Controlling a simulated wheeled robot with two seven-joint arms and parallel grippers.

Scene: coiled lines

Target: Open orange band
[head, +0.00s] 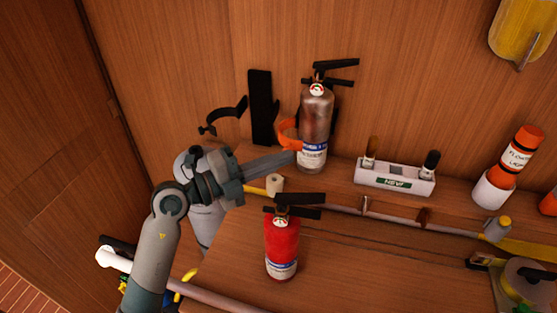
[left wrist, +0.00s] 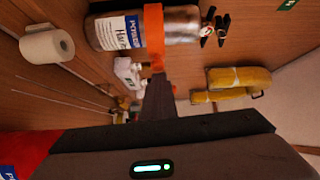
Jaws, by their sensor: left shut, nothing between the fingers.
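The orange band (head: 287,133) shows at the left side of a silver fire extinguisher (head: 314,125) standing upright against the wooden wall. In the left wrist view the band (left wrist: 154,32) crosses the extinguisher's body (left wrist: 183,25). I cannot tell whether its ends are fastened. My left gripper (head: 290,158) is shut and empty, its tips just below the band and close to the extinguisher. In the left wrist view the fingertips (left wrist: 158,82) are close to the band's lower end; contact is unclear. My right gripper is out of view.
A black bracket (head: 262,108) with an open, empty clip (head: 223,116) is left of the band. A red extinguisher (head: 282,245) stands in front, near a paper roll (head: 274,184). A white holder (head: 394,178) and an orange flare (head: 517,150) are at right.

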